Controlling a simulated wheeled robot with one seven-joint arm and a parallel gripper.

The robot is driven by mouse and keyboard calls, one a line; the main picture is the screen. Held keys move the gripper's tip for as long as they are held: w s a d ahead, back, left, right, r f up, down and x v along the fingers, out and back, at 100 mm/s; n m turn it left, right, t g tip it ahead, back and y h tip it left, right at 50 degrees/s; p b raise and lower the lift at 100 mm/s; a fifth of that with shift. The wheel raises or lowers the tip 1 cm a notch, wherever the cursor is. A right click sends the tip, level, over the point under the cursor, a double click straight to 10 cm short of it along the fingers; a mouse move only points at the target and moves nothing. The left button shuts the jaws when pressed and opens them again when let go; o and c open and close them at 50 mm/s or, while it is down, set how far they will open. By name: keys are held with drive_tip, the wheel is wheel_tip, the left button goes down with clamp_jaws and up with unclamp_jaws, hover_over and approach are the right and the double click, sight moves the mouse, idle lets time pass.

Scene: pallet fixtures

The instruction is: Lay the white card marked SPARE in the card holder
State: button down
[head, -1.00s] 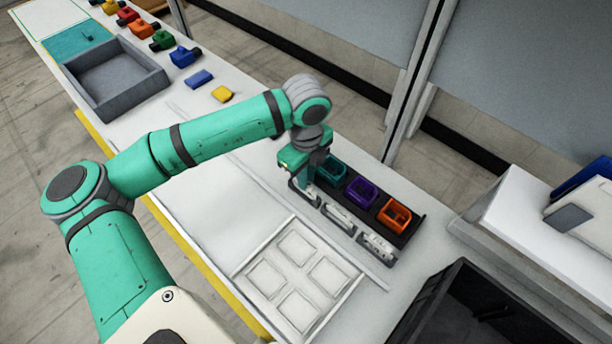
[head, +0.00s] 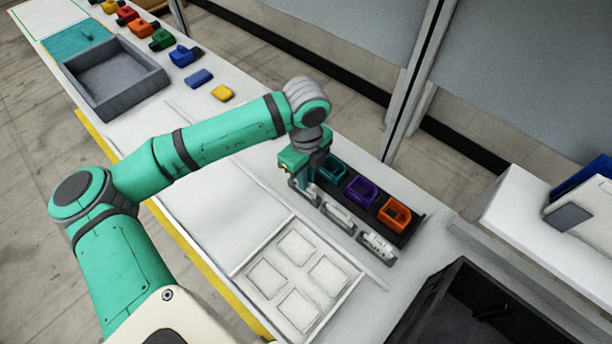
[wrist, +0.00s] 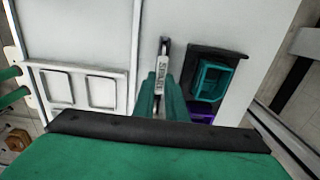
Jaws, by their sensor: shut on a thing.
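My gripper (head: 303,182) is at the front of the row of small bins, by the teal bin. In the wrist view its two teal fingers (wrist: 161,84) are shut on the white card marked SPARE (wrist: 158,82), whose lettering shows between them. A narrow grey card holder (wrist: 163,46) shows just beyond the fingertips, in line with the card. The card's lower edge is hidden, so I cannot tell whether it rests in the holder. Two more such holders stand to the right in the head view, the middle one (head: 338,215) and the right one (head: 377,245).
A dark rack holds teal (head: 332,168), purple (head: 362,191) and orange (head: 394,214) bins close behind the holders. A white tray with square recesses (head: 333,308) lies in front. A black crate (head: 425,305) is at lower right. The table left of the tray is clear.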

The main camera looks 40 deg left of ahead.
drive_tip(key=shift+f, duration=0.45)
idle(0.3)
drive_tip(key=c, duration=1.7)
unclamp_jaws()
drive_tip(key=shift+r, duration=0.1)
wheel_tip(320, 180, up, 11)
drive_tip(key=shift+f, duration=0.15)
